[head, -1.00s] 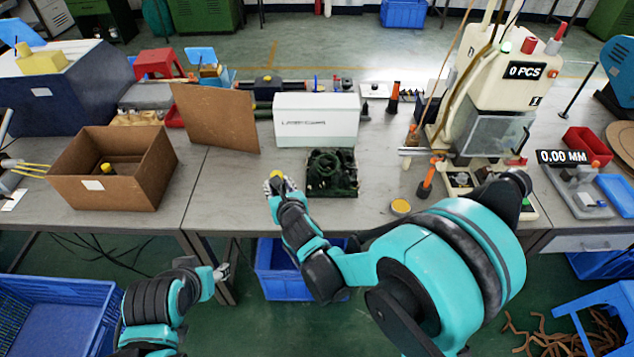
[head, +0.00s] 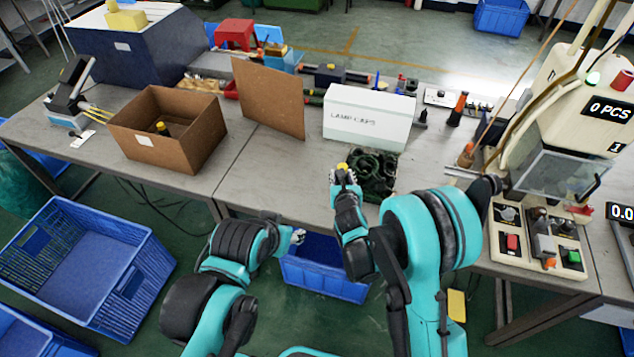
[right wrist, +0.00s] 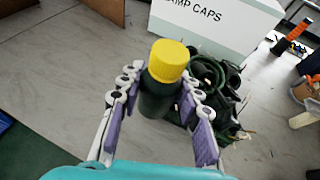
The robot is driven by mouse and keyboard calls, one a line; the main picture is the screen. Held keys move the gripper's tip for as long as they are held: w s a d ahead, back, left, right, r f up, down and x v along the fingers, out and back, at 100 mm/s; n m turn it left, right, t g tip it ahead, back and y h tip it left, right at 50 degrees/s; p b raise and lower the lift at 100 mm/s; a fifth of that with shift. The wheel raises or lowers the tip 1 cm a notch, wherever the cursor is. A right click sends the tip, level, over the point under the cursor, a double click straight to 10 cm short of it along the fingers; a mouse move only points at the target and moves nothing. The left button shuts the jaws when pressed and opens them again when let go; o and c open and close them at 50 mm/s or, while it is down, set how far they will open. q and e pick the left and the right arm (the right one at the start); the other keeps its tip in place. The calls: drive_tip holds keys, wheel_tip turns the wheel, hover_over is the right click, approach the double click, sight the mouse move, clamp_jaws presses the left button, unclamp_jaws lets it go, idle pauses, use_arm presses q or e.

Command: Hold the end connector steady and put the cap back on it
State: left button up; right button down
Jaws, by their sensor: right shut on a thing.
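My right gripper (head: 343,176) is above the table's front edge. In the right wrist view its fingers (right wrist: 160,108) are shut on the dark green body of the end connector (right wrist: 158,98), which stands roughly upright between them. A yellow cap (right wrist: 168,60) sits on top of the connector; how firmly it is seated I cannot tell. The cap also shows as a small yellow spot in the head view (head: 342,166). My left gripper (head: 297,237) is lower and to the left of the right one, in front of the table edge. Its fingers are too small to tell open from shut.
A dark green coiled cable (head: 374,172) lies just right of my right gripper, before the white lamp caps box (head: 368,118). A cardboard box (head: 190,150) at left holds a dark yellow-topped part (head: 162,129). A blue bin (head: 325,278) is below the table edge.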

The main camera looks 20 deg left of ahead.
drive_tip(key=w+a+f+b, duration=0.1)
drive_tip(key=w+a+f, duration=0.1)
drive_tip(key=a, duration=0.1)
drive_tip(key=w+a+f+b, duration=0.1)
drive_tip(key=w+a+f, duration=0.1)
drive_tip(key=a, duration=0.1)
drive_tip(key=w+a+f, duration=0.2)
drive_tip(key=a, duration=0.1)
drive_tip(key=shift+w+a+f+b, duration=0.15)
drive_tip(key=shift+a+f+b, duration=0.15)
drive_tip(key=shift+f+b, duration=0.1)
drive_tip(key=shift+f+b, duration=0.75)
drive_tip(key=shift+f, duration=1.3)
drive_tip(key=shift+f, duration=0.1)
drive_tip(key=c, duration=1.1)
unclamp_jaws()
drive_tip(key=shift+o, duration=0.2)
